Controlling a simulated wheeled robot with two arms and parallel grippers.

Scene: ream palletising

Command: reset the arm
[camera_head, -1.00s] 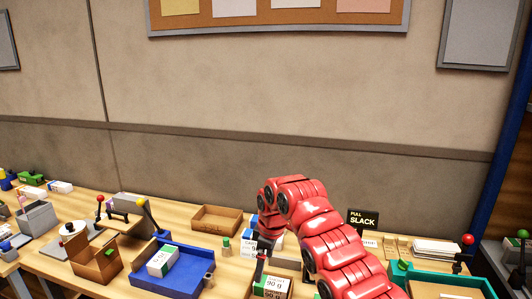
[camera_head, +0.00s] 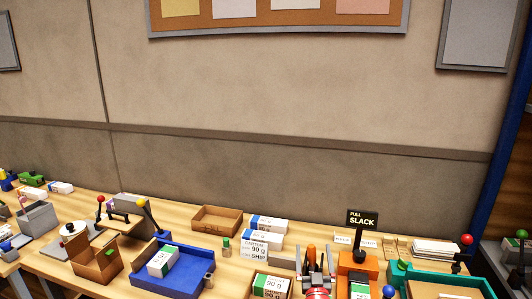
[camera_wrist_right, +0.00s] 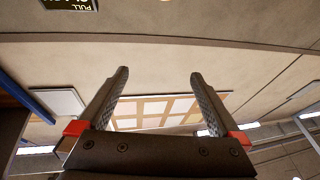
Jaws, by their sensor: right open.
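My right gripper (camera_head: 316,264) is at the bottom of the head view, right of centre, with its fingers pointing up. In the right wrist view the gripper (camera_wrist_right: 159,76) is open, with nothing between its two dark fingers. Past the fingers that view shows the wall and the pinboard (camera_wrist_right: 155,108). My left gripper is not in view.
A blue tray (camera_head: 190,275) holds a white-and-green ream (camera_head: 163,261). A cardboard box with reams (camera_head: 271,286) stands left of my right gripper. More reams (camera_head: 262,240) lie behind it. An orange device (camera_head: 358,265) with a "PULL SLACK" sign (camera_head: 362,219) and a teal tray (camera_head: 398,276) stand right.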

